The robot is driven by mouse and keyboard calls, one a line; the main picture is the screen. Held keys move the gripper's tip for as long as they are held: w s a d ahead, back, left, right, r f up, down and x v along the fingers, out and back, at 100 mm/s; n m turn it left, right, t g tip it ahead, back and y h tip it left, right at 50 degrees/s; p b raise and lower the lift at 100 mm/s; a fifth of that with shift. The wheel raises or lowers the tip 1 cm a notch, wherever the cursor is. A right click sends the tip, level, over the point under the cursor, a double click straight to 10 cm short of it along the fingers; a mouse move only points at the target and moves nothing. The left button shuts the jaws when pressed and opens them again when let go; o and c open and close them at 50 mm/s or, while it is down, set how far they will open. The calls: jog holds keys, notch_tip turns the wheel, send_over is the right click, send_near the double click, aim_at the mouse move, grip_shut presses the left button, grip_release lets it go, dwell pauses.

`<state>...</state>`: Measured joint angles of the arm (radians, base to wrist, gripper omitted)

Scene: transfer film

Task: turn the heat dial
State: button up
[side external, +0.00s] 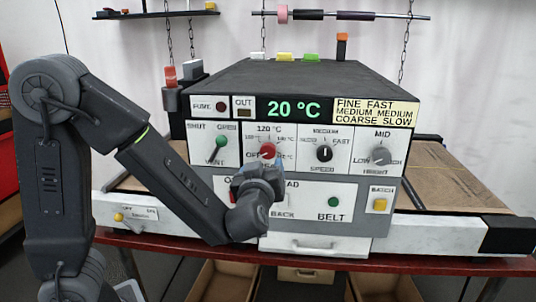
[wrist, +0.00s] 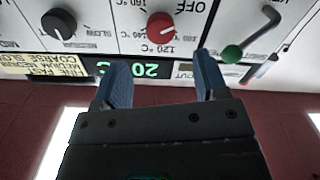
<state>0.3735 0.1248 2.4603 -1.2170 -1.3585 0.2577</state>
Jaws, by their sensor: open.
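The heat dial is a round red knob (side external: 267,151) on the upper panel, with 120 °C printed above it and OFF to its left. It also shows in the wrist view, as a red knob (wrist: 161,27) ahead of my fingers. The display (side external: 293,108) reads 20 °C. My gripper (side external: 262,172) is in front of the panel, just below the red knob in the side view. In the wrist view my gripper (wrist: 161,68) has its two blue fingers spread wide with nothing between them. The knob lies beyond the fingertips, apart from them. The knob's exact pointer direction is hard to read.
A black speed dial (side external: 324,153), a grey dial (side external: 381,156) and a green vent lever (side external: 221,142) flank the heat dial. A green belt button (side external: 333,202) and a yellow button (side external: 380,204) sit lower. A conveyor (side external: 455,178) runs out on the right.

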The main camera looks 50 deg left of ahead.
aim_at(266, 154)
jog(key=x, duration=0.9)
jog(key=shift+d, duration=0.1)
jog(key=shift+c, duration=0.3)
jog(key=c, duration=0.9)
jog(key=shift+s+m, duration=0.1)
jog(key=shift+m, duration=0.2)
jog(key=m, duration=0.5)
jog(key=shift+m, duration=0.3)
jog(key=m, duration=0.5)
jog(key=shift+s, duration=0.1)
jog(key=shift+m, duration=0.4)
